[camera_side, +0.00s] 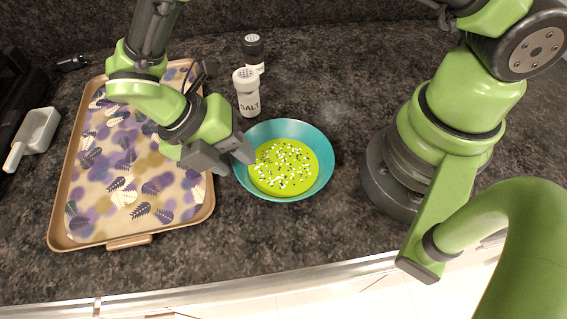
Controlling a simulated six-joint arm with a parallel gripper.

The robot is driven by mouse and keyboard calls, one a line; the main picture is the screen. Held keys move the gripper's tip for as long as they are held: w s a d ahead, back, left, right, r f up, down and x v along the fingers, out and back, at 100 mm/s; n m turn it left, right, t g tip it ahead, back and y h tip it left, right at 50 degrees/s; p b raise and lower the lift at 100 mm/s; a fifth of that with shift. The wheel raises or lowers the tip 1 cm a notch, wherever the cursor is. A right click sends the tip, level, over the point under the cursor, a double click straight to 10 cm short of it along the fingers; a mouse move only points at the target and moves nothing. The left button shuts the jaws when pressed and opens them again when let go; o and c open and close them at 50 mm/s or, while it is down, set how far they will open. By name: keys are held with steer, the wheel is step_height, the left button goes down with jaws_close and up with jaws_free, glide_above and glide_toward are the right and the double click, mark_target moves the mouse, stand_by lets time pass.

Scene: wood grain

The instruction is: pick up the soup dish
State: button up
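The soup dish (318,143) is a teal bowl of green soup with white and dark bits on top. It sits upright on the dark counter at the middle of the side view. My gripper (237,164) is at the dish's left rim, pointing down and to the right. Its two fingers look apart, one over the inside of the rim and the other outside it. The fingers hide a short part of the left rim. I cannot tell whether either finger touches the dish.
A gold-rimmed tray (58,206) with a leaf-patterned surface lies left of the dish, under my arm. A white scoop (36,132) lies far left. The counter's front edge is below.

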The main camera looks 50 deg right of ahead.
mark_target(284, 166)
steer(key=x, duration=0.3)
steer(key=shift+s+f, duration=0.1)
steer(key=shift+f, duration=0.25)
jaws_close()
